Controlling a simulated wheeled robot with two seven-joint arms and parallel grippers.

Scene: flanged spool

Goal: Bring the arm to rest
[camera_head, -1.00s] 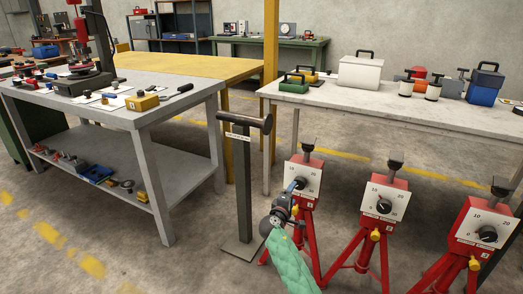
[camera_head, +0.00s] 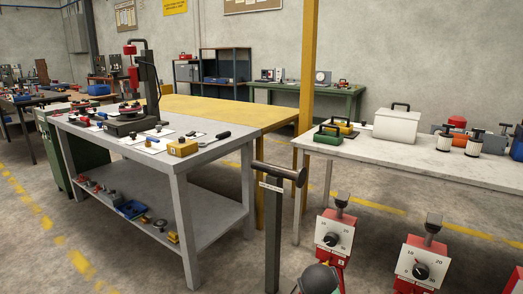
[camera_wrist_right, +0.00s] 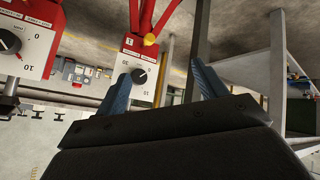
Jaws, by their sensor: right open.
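In the right wrist view my right gripper (camera_wrist_right: 160,70) is open, with its two blue fingers apart and nothing between them. Beyond the fingers is a white dial plate with a black knob (camera_wrist_right: 140,77) on a red stand, upside down in this view. The fingers appear apart from the knob. In the head view the same stand's dial (camera_head: 332,239) is at the bottom centre. A dark rounded part of my right arm (camera_head: 318,279) shows at the bottom edge, left of that dial; the fingers are not clear there. My left gripper is not in view.
A second red dial stand (camera_head: 418,264) is to the right. A dark post with a crossbar (camera_head: 274,225) stands left of the dials. A grey workbench (camera_head: 190,158) is at left. A pale table (camera_head: 365,154) at right holds spools (camera_head: 474,146) and a white case (camera_head: 402,125).

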